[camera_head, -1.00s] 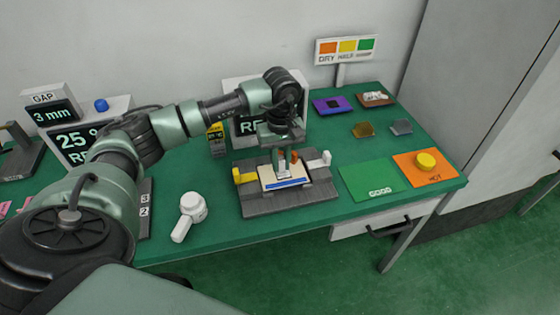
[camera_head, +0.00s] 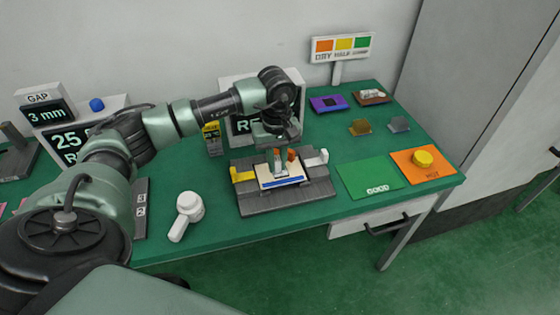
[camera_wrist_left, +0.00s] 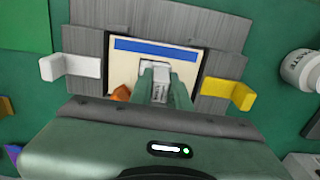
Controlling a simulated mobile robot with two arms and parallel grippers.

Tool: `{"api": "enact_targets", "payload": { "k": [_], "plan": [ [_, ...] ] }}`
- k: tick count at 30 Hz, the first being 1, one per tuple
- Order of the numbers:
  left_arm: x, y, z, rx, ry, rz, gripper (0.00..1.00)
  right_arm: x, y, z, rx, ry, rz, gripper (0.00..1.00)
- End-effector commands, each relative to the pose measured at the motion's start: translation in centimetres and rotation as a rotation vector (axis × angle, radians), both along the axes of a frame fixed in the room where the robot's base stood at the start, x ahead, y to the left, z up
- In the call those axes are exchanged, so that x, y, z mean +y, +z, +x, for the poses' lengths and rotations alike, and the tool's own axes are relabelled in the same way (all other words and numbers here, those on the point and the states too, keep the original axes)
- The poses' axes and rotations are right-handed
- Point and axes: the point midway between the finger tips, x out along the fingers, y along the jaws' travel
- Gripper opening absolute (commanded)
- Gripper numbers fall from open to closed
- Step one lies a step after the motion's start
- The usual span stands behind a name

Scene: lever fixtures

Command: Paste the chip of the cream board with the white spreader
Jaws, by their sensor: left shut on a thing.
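The cream board (camera_head: 266,184) lies in the grey fixture (camera_head: 310,200) on the green table, with a blue strip along its near edge. It also shows in the left wrist view (camera_wrist_left: 122,68). My left gripper (camera_head: 278,168) is over the board, pointing down. Its green fingers are shut on a small whitish piece (camera_wrist_left: 159,75), apparently the white spreader. Its lower end is at or close above the board; I cannot tell if it touches. The chip is hidden by the gripper, and I cannot make out any paste. My right gripper is not in view.
An orange-brown piece (camera_wrist_left: 121,93) stands close beside the fingers. The fixture has a yellow clamp (camera_head: 243,175) and a white clamp (camera_head: 316,159). A white paste jar (camera_head: 190,206) stands left, a green GOOD mat (camera_head: 365,178) and orange HOT plate (camera_head: 412,172) right. Display boxes stand behind.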

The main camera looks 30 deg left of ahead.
Motion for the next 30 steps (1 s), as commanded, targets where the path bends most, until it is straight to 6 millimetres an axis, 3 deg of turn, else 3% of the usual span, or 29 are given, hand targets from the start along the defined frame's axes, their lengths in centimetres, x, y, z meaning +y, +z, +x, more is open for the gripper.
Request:
{"api": "enact_targets", "payload": {
  "k": [18,30],
  "plan": [
    [-0.3,0.2,0.9,0.001,-0.001,0.0,0.0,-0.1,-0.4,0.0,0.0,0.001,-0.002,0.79],
    [-0.3,3.9,0.9,-0.001,-0.001,-0.001,0.0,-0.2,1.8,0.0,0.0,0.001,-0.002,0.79]
  ]
}}
